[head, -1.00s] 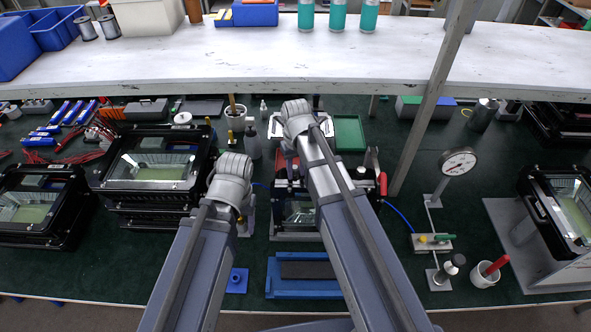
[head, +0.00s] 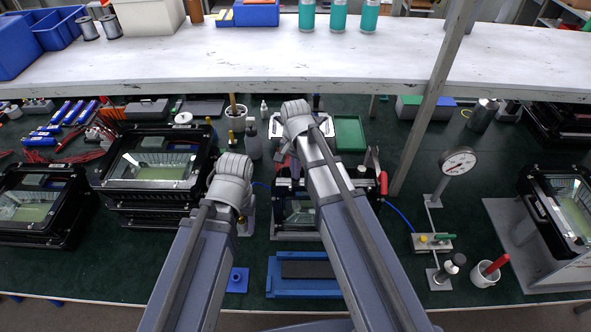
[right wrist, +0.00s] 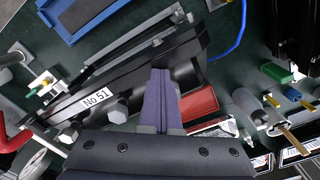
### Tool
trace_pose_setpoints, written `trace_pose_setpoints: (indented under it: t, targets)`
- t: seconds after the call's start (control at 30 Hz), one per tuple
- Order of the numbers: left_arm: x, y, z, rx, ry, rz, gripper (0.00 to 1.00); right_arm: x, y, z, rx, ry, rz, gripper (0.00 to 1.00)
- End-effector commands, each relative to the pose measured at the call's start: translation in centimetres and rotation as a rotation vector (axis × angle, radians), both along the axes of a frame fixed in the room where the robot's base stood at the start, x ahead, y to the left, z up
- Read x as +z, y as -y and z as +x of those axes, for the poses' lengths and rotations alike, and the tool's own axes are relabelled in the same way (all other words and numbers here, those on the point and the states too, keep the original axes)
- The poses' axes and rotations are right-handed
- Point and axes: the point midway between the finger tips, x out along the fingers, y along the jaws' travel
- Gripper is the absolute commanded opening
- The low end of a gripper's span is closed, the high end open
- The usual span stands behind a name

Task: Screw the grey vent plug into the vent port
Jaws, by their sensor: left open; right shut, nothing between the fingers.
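The floodlight housing (head: 298,208) stands in a fixture at the bench's centre, partly covered by my right arm. In the right wrist view its dark frame (right wrist: 150,75) carries a "No 51" label. My right gripper (right wrist: 160,73) is shut and empty; its purple fingers are close over the housing's edge. I cannot make out the grey vent plug or the vent port.
A blue tray (head: 300,287) with a dark pad lies in front of the fixture. A pressure gauge (head: 458,161) on a stand is at right, with a blue hose (head: 400,217). Stacked housings (head: 150,205) stand at left. A shelf (head: 250,70) and its post (head: 425,125) are behind.

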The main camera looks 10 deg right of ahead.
Motion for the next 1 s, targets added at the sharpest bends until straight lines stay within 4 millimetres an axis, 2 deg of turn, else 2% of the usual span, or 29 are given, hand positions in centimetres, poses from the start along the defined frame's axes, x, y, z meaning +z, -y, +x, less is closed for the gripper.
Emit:
trace_pose_setpoints:
  t: [0.03, 0.43, 0.6, 0.8, 0.87, 1.0]
  targets:
    - [-1.0, 0.0, 0.0, 0.000, 0.000, 0.000, 0.62, -1.0, 0.4, 1.0, -0.017, 0.020, -0.007, 0.00]
    - [-0.9, 0.0, 0.0, 0.000, 0.000, 0.000, 0.62, -0.9, 0.4, 1.1, -0.017, 0.021, -0.006, 0.45]
    - [0.0, 0.0, 0.0, 0.001, 0.000, 0.000, 0.62, 0.0, 0.4, 1.1, -0.017, 0.021, -0.006, 0.64]
    - [2.0, 0.0, 0.0, 0.005, 0.000, -0.001, 0.62, 2.0, 0.4, 1.1, -0.016, 0.020, -0.007, 0.66]
    - [2.7, 0.0, -0.1, 0.004, 0.000, -0.001, 0.62, 2.7, 0.3, 1.1, -0.015, 0.020, -0.007, 0.75]
    - [4.2, 0.0, -0.1, 0.003, -0.001, -0.001, 0.62, 4.3, 0.3, 1.0, -0.013, 0.018, -0.006, 0.75]
